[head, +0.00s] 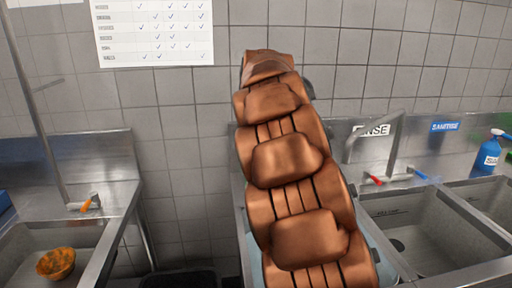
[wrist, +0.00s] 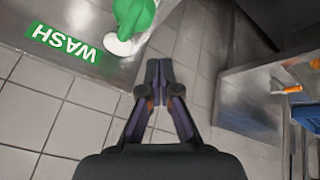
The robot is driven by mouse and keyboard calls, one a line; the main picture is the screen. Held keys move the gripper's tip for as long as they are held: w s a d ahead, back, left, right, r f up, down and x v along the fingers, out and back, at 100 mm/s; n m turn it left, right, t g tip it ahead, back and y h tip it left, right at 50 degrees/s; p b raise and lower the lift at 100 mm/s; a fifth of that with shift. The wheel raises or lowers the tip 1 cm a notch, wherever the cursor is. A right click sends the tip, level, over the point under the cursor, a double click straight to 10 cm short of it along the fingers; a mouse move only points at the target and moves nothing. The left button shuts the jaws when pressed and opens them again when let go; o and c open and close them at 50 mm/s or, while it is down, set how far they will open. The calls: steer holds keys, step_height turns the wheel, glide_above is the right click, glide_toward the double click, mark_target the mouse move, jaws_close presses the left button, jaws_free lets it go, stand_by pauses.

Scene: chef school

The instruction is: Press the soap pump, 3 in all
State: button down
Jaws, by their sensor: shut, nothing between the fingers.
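A green object (wrist: 132,14) with a white rounded part (wrist: 119,44) shows at the top of the wrist view, cut off by the frame edge. It may be the soap bottle, but its pump cannot be made out clearly. It is on the steel sink edge beside the green WASH label (wrist: 64,44). My gripper (wrist: 158,68) is shut and empty, with its fingertips just below and to the right of the green object in the picture, apart from it. In the head view my arm hides the gripper and the area around it.
A rinse sink (head: 430,232) with red and blue taps is at right, with a blue bottle (head: 487,152) by the SANITISE label (head: 445,127). The left sink holds an orange-brown bowl (head: 57,263). A dark bin (head: 180,279) stands between the sinks. The tiled wall is behind.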

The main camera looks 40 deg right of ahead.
steer(key=w+d+r+n+t, duration=0.3)
steer(key=w+d+r+n, duration=0.1)
steer(key=w+d, duration=0.5)
steer(key=shift+w+d+p, duration=0.3)
steer(key=shift+w+d, duration=0.1)
steer(key=shift+w, duration=0.1)
step_height(320, 180, down, 7)
steer(key=b, duration=0.4)
steer(key=shift+a+f, duration=0.1)
steer(key=shift+f, duration=0.1)
steer(key=shift+f+b, duration=0.65)
steer(key=shift+b, duration=0.35)
steer(key=shift+s+f+b, duration=0.1)
steer(key=shift+f+b, duration=1.4)
steer(key=shift+b, duration=0.45)
stand_by(1.6)
steer(key=shift+r, duration=0.15)
steer(key=shift+r+p, duration=0.85)
steer(key=shift+r, duration=0.45)
